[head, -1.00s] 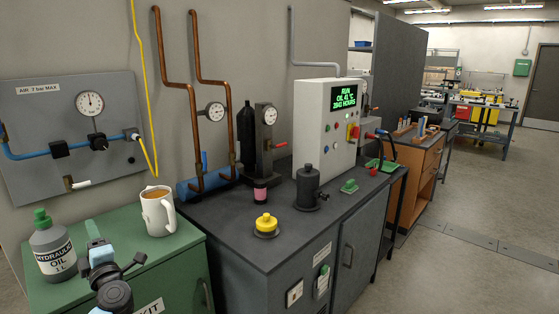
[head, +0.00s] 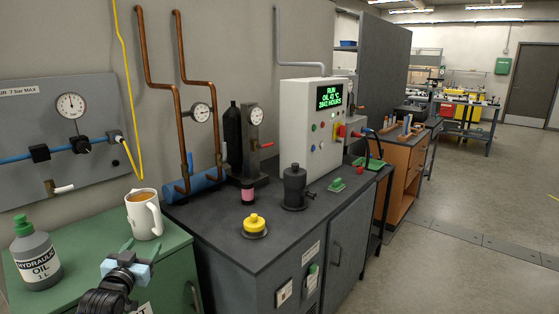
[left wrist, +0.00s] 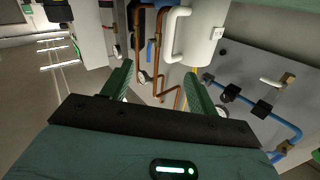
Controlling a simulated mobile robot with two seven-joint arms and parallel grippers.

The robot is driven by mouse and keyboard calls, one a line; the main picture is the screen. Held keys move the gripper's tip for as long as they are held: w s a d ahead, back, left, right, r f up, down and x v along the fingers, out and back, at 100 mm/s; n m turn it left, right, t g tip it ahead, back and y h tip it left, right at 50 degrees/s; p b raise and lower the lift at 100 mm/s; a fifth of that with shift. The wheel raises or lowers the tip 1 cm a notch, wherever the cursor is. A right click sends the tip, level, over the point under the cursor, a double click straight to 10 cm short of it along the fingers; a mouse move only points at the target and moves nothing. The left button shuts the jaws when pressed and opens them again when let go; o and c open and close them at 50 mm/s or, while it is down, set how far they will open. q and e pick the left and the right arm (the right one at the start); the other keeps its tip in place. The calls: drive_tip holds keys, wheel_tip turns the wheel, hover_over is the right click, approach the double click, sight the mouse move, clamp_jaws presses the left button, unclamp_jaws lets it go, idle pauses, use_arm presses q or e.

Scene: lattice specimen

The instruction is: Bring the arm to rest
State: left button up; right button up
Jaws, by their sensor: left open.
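My left gripper (head: 141,246) is open and empty in the head view. It is low at the left, above the green cabinet top (head: 80,249), just in front of the white mug (head: 143,220). In the left wrist view both green fingers of the gripper (left wrist: 159,72) stand wide apart with nothing held between them. The mug (left wrist: 201,38) shows beyond the fingertips there, apart from them as far as I can tell. My right gripper is in neither view.
A hydraulic oil bottle (head: 36,262) stands left of my gripper. The dark bench (head: 213,226) to the right carries a yellow-knobbed part (head: 254,224), a dark cylinder (head: 294,187) and a white control box (head: 307,130). Open floor (head: 470,190) lies at the right.

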use_arm(q)
drive_tip(key=s+d+f+m+g+h, duration=0.1)
drive_tip(key=s+d+f+g, duration=0.25)
drive_tip(key=s+f, duration=0.65)
drive_tip(key=s+d+f+m+g, duration=0.15)
drive_tip(key=s+d+f, duration=0.35)
drive_tip(key=s+f, duration=0.55)
drive_tip(key=s+d+f+g, duration=0.1)
drive_tip(key=s+d+f, duration=0.1)
drive_tip(key=s, duration=0.6)
drive_tip(key=s+d+f+n+g, duration=0.1)
drive_tip(key=s+d+f, duration=0.2)
drive_tip(key=s, duration=0.5)
drive_tip(key=s+d+f+n+g+h, duration=0.1)
drive_tip(key=s+d+f, duration=0.2)
drive_tip(key=s, duration=0.4)
drive_tip(key=shift+s, duration=0.4)
